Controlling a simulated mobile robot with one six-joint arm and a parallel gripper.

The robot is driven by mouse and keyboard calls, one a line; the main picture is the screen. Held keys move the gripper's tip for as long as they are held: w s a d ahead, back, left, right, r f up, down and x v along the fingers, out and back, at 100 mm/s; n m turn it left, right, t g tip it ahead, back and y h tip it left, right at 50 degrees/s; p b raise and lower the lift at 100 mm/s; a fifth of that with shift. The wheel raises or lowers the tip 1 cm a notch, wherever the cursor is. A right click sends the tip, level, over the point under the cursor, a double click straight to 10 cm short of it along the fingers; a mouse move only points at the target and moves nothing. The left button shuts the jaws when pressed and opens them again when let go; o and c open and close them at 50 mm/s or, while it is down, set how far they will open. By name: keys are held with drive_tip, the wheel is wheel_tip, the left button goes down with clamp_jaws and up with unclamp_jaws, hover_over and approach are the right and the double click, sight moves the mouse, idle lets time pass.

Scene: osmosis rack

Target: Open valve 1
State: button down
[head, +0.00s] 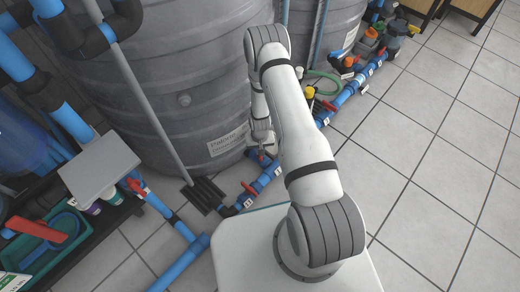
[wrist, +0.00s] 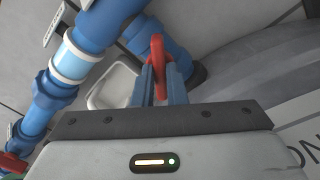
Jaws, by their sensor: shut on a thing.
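My gripper (wrist: 156,82) is shut on a red valve handle (wrist: 157,48) in the wrist view. The handle stands upright between the two fingers, its top showing beyond them. A blue valve body and pipe (wrist: 176,72) lie just behind it. In the head view my gripper (head: 262,150) is down at the blue pipe line beside the grey tank, partly hidden by my arm. I cannot read which number this valve bears. Another red handle (head: 250,187) sits on the same line, a little nearer.
Large grey tanks (head: 170,70) stand close behind. A grey pole (head: 150,95) slants down at the left. More blue pipes (head: 178,225) and a green bin (head: 45,250) are at the lower left. Tiled floor (head: 440,170) at the right is clear.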

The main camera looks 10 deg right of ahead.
drive_tip(key=n, duration=0.4)
drive_tip(key=shift+n, duration=1.8)
drive_tip(key=c, duration=1.5)
unclamp_jaws()
drive_tip(key=shift+o, duration=0.2)
wheel_tip(320, 180, up, 8)
drive_tip(key=p, duration=0.3)
drive_tip(key=shift+f, duration=0.1)
drive_tip(key=shift+s, duration=0.1)
